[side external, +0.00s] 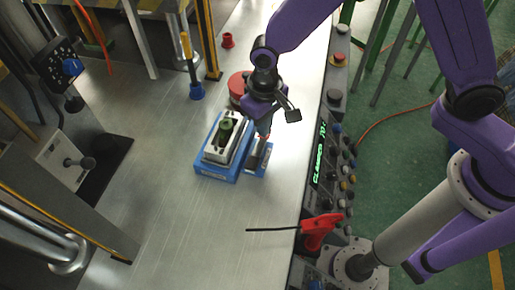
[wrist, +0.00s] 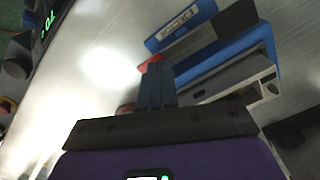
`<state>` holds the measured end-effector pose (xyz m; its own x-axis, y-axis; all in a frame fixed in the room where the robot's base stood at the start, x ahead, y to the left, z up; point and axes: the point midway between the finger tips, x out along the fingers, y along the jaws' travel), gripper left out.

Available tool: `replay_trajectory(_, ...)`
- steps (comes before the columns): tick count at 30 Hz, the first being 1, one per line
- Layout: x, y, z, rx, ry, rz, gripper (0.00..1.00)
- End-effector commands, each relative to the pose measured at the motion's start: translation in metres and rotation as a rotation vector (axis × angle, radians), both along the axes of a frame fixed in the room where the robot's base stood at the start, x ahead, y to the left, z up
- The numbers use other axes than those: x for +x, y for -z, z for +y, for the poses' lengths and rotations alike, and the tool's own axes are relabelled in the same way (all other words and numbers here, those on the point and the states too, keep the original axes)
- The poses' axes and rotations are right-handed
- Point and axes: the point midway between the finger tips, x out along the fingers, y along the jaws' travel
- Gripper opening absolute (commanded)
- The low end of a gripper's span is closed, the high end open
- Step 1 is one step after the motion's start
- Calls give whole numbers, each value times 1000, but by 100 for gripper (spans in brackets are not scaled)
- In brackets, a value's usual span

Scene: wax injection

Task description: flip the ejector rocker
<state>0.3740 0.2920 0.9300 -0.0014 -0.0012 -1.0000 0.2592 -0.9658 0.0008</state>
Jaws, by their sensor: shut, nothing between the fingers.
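The ejector rocker appears to be the small blue housing with a dark top (side external: 258,158), right beside the blue mould base. In the wrist view the blue housing (wrist: 205,12) carries a white label with dark lettering and a dark grey plate. A small red part (wrist: 150,63) shows at the fingertips; it looks like part of the rocker. My gripper (side external: 264,133) points down at the rocker's far end. In the wrist view its fingers (wrist: 156,80) are together and empty, overlapping the red part. I cannot tell whether they touch it. The fingers hide part of the rocker.
A blue mould base (side external: 215,172) holds a pale mould (side external: 212,152) with a green piece (side external: 225,130). A red round object (side external: 237,85), a blue-based tool (side external: 196,90) and a red cup (side external: 228,40) stand behind. A control panel (side external: 330,170) lines the right edge.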

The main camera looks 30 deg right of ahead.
Motion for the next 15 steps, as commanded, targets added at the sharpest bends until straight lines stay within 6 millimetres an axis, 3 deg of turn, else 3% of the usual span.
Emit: replay_trajectory(15, 1, -37, 0, 3, 1, -3, 0)
